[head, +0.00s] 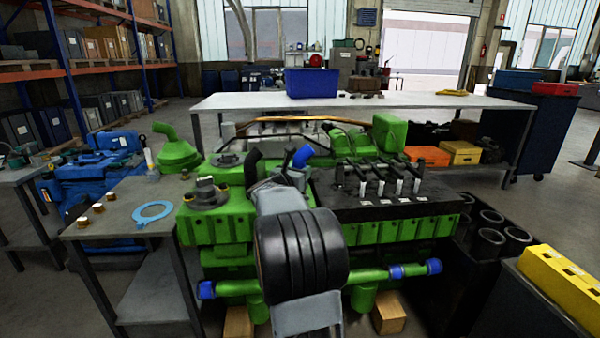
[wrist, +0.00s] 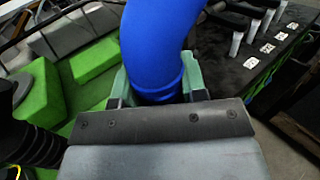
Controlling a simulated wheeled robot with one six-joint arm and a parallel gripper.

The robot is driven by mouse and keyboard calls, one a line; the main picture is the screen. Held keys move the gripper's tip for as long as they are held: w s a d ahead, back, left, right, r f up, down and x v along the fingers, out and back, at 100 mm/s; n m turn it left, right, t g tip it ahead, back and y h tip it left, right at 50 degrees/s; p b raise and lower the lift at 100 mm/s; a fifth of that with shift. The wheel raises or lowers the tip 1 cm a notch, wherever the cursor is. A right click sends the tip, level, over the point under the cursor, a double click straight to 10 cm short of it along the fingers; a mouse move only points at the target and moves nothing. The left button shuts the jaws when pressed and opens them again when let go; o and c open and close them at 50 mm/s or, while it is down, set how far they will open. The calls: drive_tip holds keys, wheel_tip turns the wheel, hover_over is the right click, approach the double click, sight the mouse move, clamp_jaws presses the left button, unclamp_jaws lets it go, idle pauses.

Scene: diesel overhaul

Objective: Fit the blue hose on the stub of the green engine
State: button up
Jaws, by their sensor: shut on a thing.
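The blue hose (head: 302,156) shows as a short bent piece above the green engine (head: 225,232) in the head view. In the wrist view the blue hose (wrist: 157,45) fills the top middle, with a ringed lower end between the fingers. My gripper (head: 289,168) is shut on the blue hose and holds it over the middle of the engine top. My gripper also shows in the wrist view (wrist: 153,88), with pale green finger pads on both sides of the hose. I cannot make out the stub; my wrist and the hose hide part of the engine top.
A black hose (head: 252,166) stands on the engine left of my gripper. A black cover with several injectors (head: 390,186) lies to the right. A side table (head: 120,228) with a light blue ring (head: 153,212) is at left. A white bench (head: 420,103) stands behind.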

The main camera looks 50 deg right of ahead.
drive_tip(key=shift+f+b, duration=1.25)
drive_tip(key=shift+b, duration=0.2)
idle(0.6)
drive_tip(key=o, duration=1.2)
drive_tip(key=shift+a, duration=0.1)
drive_tip(key=p+v, duration=0.1)
drive_tip(key=v, duration=1.2)
drive_tip(key=shift+a, duration=0.3)
